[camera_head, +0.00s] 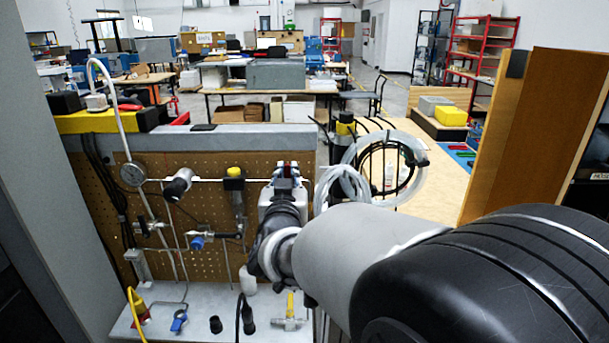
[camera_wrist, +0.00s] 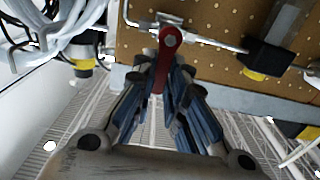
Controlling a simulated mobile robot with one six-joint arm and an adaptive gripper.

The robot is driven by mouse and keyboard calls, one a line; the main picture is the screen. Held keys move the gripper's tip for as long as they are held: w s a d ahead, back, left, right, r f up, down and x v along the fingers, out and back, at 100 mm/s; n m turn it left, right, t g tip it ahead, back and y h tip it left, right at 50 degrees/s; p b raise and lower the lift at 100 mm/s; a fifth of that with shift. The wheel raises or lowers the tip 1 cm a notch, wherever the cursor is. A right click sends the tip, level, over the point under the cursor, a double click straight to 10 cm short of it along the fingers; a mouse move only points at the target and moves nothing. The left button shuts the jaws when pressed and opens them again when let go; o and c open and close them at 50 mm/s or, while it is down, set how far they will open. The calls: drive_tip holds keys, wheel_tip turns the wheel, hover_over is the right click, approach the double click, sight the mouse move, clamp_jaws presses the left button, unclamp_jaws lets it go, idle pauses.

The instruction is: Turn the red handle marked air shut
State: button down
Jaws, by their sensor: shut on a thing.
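The red handle (camera_wrist: 168,45) shows in the wrist view on a thin metal pipe along the pegboard, with a grey round pivot at its upper end. My gripper (camera_wrist: 168,78) is shut on it, its blue-padded fingers on either side of the lower part of the handle. Any "air" marking is not readable.
The pegboard (camera_head: 108,192) carries a round gauge (camera_head: 132,174), pipes, and a yellow-topped fitting (camera_head: 235,180) just left of my gripper. Coiled clear tubing (camera_head: 400,150) hangs to the right. A blue-handled valve (camera_head: 180,320) and loose fittings lie on the shelf below.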

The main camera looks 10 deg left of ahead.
idle(0.4)
drive_tip(key=c, duration=1.6)
unclamp_jaws()
drive_tip(key=shift+s, duration=0.1)
drive_tip(key=v, duration=1.2)
drive_tip(key=shift+d, duration=0.1)
